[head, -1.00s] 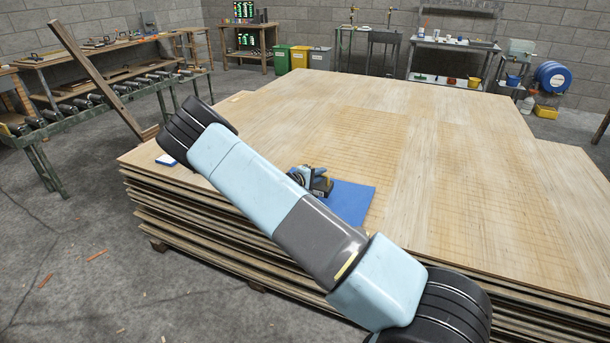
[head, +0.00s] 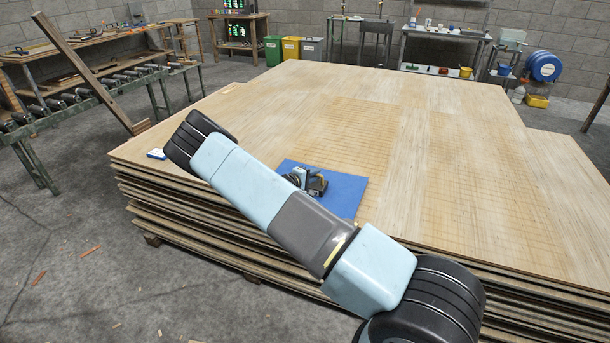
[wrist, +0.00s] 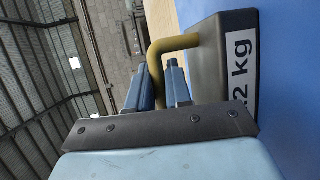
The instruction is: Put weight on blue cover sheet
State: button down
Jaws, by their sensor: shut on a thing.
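The weight (wrist: 210,65) is a dark block with a yellow handle (wrist: 175,43) and a white label ending in "2 kg". In the head view the weight (head: 319,186) is small and dark, over the blue cover sheet (head: 347,190) on top of the veneer stack. My gripper (wrist: 165,75) is shut on the handle, which passes between its fingers. In the wrist view the blue sheet (wrist: 292,80) fills the right side, close beside the weight's base. I cannot tell whether the base touches it. My arm hides the sheet's near left part.
The wide veneer stack (head: 455,185) has free room around the sheet. A small blue and white thing (head: 157,154) lies at its left edge. A roller conveyor (head: 95,100) with a leaning plank (head: 85,75) stands left. Bins (head: 291,50) and benches line the back.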

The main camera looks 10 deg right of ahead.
jog(key=shift+r, duration=0.1)
jog(key=c, duration=1)
grip_release()
jog(key=shift+c, duration=0.2)
